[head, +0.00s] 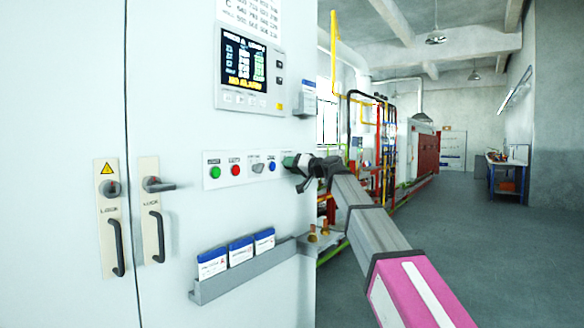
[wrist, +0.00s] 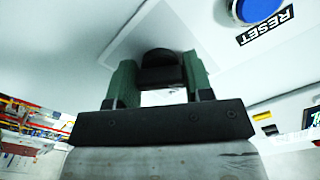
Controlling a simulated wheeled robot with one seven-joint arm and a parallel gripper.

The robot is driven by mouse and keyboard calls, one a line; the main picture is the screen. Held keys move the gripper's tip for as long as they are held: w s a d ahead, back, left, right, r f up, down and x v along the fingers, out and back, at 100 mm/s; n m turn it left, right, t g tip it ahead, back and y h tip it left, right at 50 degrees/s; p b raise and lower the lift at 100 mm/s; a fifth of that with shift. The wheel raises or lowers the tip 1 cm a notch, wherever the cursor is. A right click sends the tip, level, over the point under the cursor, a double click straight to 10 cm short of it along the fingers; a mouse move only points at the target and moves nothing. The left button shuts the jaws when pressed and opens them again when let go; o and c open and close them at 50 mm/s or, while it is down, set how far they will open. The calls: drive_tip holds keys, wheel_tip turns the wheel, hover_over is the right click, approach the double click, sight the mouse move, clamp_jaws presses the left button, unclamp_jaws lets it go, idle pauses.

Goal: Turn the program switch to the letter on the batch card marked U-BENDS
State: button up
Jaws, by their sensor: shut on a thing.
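My gripper (head: 296,161) is at the right end of the button strip on the white cabinet. In the wrist view its green-padded fingers (wrist: 158,80) are shut on a black knob (wrist: 160,68), which stands out from a grey plate; I take it to be the program switch. In the head view my gripper hides this knob. Its letters and pointer direction cannot be read. Three batch cards with blue tops, a left one (head: 212,264), a middle one (head: 240,251) and a right one (head: 264,241), stand in a grey rack (head: 235,277). Their print is too small to read.
The strip carries a green button (head: 215,172), a red button (head: 236,170), a grey selector (head: 257,168) and a blue RESET button (wrist: 256,8). A display (head: 244,62) sits above. Cabinet door handles (head: 118,247) are left. Open floor lies right.

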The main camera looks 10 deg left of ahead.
drive_tip(key=shift+f+n, duration=0.1)
drive_tip(key=shift+n, duration=1)
drive_tip(key=o, duration=0.9)
drive_tip(key=shift+d, duration=0.1)
drive_tip(key=v, duration=1)
drive_tip(key=shift+s+d, duration=0.15)
drive_tip(key=shift+d, duration=0.15)
drive_tip(key=shift+f, duration=0.1)
